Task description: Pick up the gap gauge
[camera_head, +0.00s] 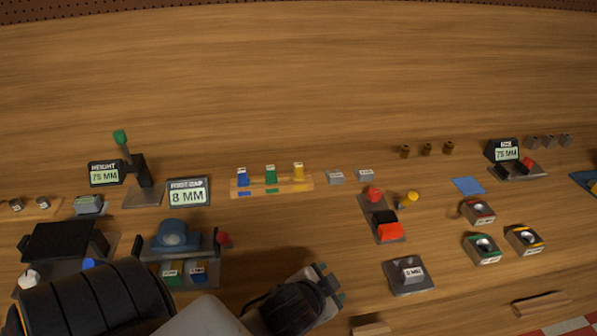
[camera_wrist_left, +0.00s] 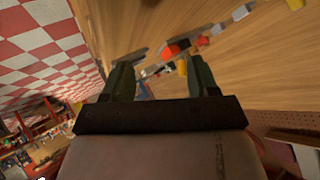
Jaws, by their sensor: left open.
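A small grey block with a white label, which looks like the gap gauge (camera_head: 411,271), sits on a dark square plate (camera_head: 398,287) at the lower right of centre in the head view. Its label seems to give a size in MM, too small to read surely. My left gripper (camera_head: 331,283) is to the left of this plate, apart from it. It is open with nothing between its fingers. In the left wrist view, the open left gripper (camera_wrist_left: 160,80) shows both green-grey fingers; I cannot pick out the gauge there. My right gripper is not in view.
A display reading 8 MM (camera_head: 188,191) stands behind a blue-domed fixture (camera_head: 174,236). A red-and-black device (camera_head: 382,220) stands behind the plate. Several ring-topped blocks, including a green one (camera_head: 482,249), lie to the right. A wooden bar (camera_head: 541,304) lies near the front.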

